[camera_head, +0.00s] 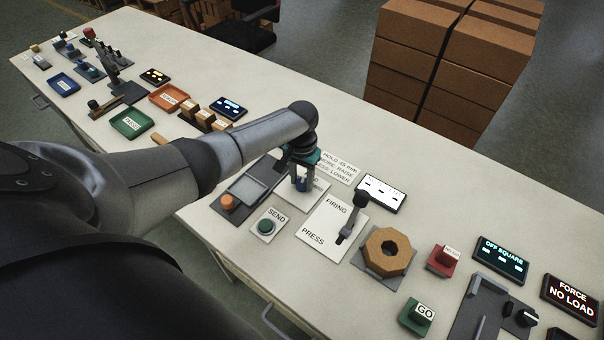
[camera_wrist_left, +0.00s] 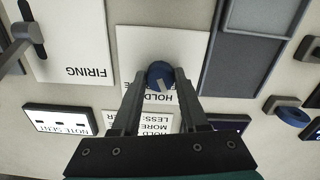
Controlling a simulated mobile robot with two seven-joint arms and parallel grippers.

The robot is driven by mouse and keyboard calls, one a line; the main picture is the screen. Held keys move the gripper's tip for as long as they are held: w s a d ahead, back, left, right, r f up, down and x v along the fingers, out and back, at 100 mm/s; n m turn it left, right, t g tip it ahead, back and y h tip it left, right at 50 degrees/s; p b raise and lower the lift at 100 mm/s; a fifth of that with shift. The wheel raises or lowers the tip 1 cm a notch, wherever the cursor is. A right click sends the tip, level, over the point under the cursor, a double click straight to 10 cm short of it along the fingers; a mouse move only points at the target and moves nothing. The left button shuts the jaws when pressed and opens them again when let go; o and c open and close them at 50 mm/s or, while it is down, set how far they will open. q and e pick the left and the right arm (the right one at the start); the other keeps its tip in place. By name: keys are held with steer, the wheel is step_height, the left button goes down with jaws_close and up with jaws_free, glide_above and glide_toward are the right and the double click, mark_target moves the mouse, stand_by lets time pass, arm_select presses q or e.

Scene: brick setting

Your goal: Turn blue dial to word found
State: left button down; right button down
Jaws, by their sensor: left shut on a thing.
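The blue dial (camera_head: 302,184) sits on a white plate (camera_head: 318,202) on the long bench. In the left wrist view the dial (camera_wrist_left: 160,75) is round, with a pale mark on its lower side. My left gripper (camera_head: 300,182) points down over the plate, with its fingers shut on the dial's sides; the wrist view shows the fingertips (camera_wrist_left: 160,78) on either side of it. The word HOLD is partly readable beside the dial; other words on the plate are hidden by the fingers. My right gripper is not in view.
A sign (camera_head: 338,166) with RAISE and LOWER lines lies behind the plate. A lit display (camera_head: 381,194) reads NOTE SENT in the wrist view. A FIRING/PRESS plate (camera_head: 318,232) with an upright lever (camera_head: 352,218) stands right of the dial. A green SEND button (camera_head: 266,227) is in front.

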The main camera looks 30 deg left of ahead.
arm_select(q)
steer(key=m, duration=0.3)
steer(key=shift+m+p, duration=0.4)
steer(key=m, duration=0.4)
steer(key=shift+a+m, duration=0.1)
steer(key=shift+m, duration=0.2)
steer(key=m, duration=0.4)
steer(key=shift+w, duration=0.1)
steer(key=shift+m, duration=2.2)
steer(key=shift+c, duration=2.1)
jaws_free()
